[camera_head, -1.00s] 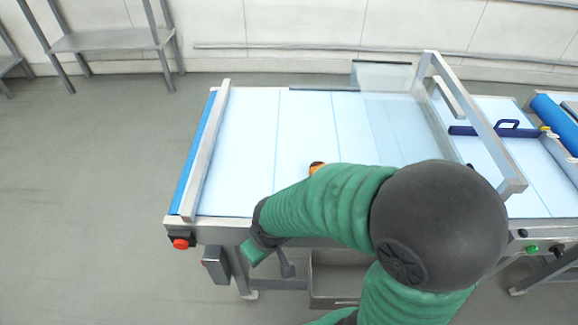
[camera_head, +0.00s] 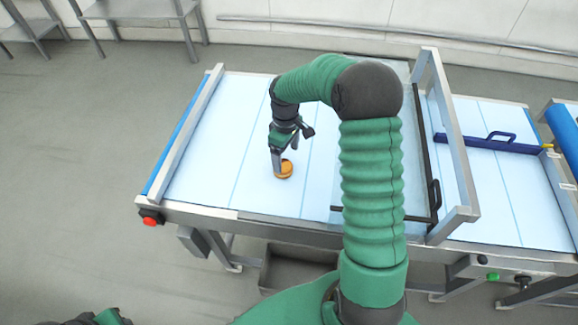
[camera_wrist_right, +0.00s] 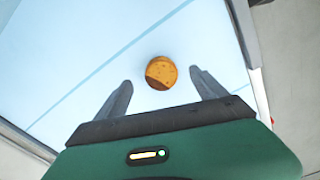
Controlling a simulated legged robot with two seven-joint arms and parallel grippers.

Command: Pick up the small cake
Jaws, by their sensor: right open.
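The small cake (camera_head: 285,171) is a round orange-brown piece on the light blue conveyor surface, left of the glass panel. In the right wrist view the cake (camera_wrist_right: 161,72) lies just beyond the fingertips, between their lines, with a darker brown patch on its lower side. My right gripper (camera_head: 284,164) points down at the cake in the head view and partly covers it. In the wrist view the right gripper (camera_wrist_right: 162,78) is open, with nothing between its fingers. My left gripper is not visible; only a bit of dark and green arm shows at the bottom left.
The conveyor (camera_head: 215,150) is otherwise clear around the cake. A metal side rail (camera_head: 185,130) runs along its left. A metal frame (camera_head: 450,140) with a clear panel stands to the right. A red button (camera_head: 150,221) sits at the front left corner.

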